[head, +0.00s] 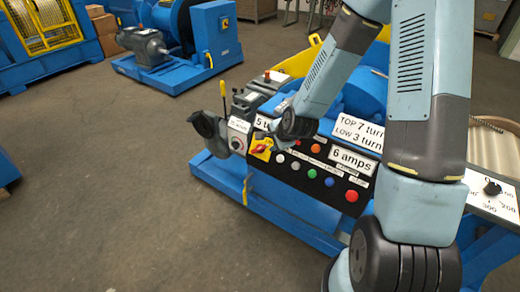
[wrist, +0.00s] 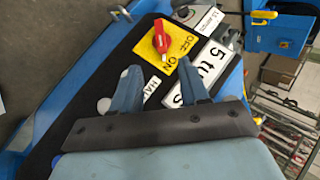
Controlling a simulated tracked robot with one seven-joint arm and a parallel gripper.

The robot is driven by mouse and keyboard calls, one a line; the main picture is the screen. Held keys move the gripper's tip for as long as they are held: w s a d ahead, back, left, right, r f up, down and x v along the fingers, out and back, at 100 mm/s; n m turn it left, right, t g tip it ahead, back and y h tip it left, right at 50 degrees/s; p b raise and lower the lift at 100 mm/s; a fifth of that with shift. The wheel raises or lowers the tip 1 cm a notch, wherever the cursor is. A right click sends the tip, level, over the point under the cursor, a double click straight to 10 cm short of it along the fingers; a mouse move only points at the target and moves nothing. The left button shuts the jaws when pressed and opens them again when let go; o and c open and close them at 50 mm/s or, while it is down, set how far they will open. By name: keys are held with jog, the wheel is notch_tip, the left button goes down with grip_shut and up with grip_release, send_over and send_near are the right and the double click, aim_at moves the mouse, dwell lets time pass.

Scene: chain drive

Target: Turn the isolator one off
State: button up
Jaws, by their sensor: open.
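A red rotary knob (wrist: 160,38) sits on a yellow plate (wrist: 181,50) marked OFF and ON, on the black control panel. In the head view, the red knob (head: 260,149) is at the panel's left end, beside my arm. In the wrist view its handle points nearly up and down the picture; I cannot tell which mark it is set to. My gripper (wrist: 159,68) is open and empty. Its two fingers are spread apart and point toward the plate; the knob is beyond their tips. In the head view I cannot make out the fingers.
Several coloured buttons, including a red one (head: 351,196), sit along the panel. White labels such as 6 amps (head: 351,161) are close by. A second blue machine (head: 215,38) with a small red-and-yellow switch (head: 225,22) stands behind. The floor at left (head: 90,180) is free.

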aim_at(260, 149)
jog(key=x, duration=1.3)
jog(key=shift+w, duration=0.1)
grip_shut()
dwell(0.4)
